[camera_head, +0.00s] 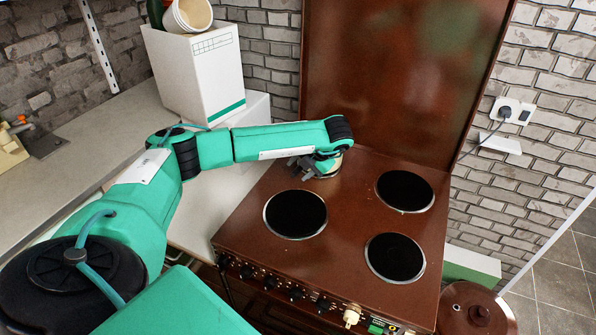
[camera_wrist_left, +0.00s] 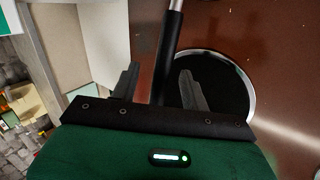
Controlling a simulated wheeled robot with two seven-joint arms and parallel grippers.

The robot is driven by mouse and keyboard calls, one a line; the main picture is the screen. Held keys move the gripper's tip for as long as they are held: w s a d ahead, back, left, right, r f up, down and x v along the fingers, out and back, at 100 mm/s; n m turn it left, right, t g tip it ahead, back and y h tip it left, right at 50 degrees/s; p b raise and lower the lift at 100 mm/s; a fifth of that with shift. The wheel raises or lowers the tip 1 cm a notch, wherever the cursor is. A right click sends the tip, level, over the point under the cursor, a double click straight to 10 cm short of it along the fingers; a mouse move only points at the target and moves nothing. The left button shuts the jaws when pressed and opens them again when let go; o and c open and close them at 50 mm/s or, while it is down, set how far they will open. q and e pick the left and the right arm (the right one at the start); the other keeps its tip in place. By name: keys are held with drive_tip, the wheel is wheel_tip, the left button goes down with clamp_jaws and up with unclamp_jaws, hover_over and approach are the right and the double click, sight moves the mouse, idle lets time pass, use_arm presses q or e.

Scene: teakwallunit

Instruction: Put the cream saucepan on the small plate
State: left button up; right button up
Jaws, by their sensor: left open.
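A small cream part, likely the cream saucepan (camera_head: 328,168), shows at the stove's back left, mostly hidden under my left wrist. My left gripper (camera_head: 303,164) is beside it, above the stove. In the left wrist view a black handle (camera_wrist_left: 169,55) with a silver neck runs up between the two open fingers of the gripper (camera_wrist_left: 160,85); contact cannot be told. The pan's body is outside that view. Three dark hotplates show bare: front left (camera_head: 295,214), back right (camera_head: 405,191) and front right (camera_head: 395,257). Which is the small plate is hard to tell.
The brown stove (camera_head: 340,235) has a raised brown lid (camera_head: 400,80) behind it and knobs along its front. A white box (camera_head: 197,75) with a white pot (camera_head: 188,15) stands on the left counter (camera_head: 90,135). A round brown lid (camera_head: 476,310) is at lower right.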

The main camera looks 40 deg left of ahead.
use_arm(q)
drive_tip(key=v, duration=1.2)
drive_tip(key=shift+b, duration=0.3)
drive_tip(key=shift+r, duration=0.1)
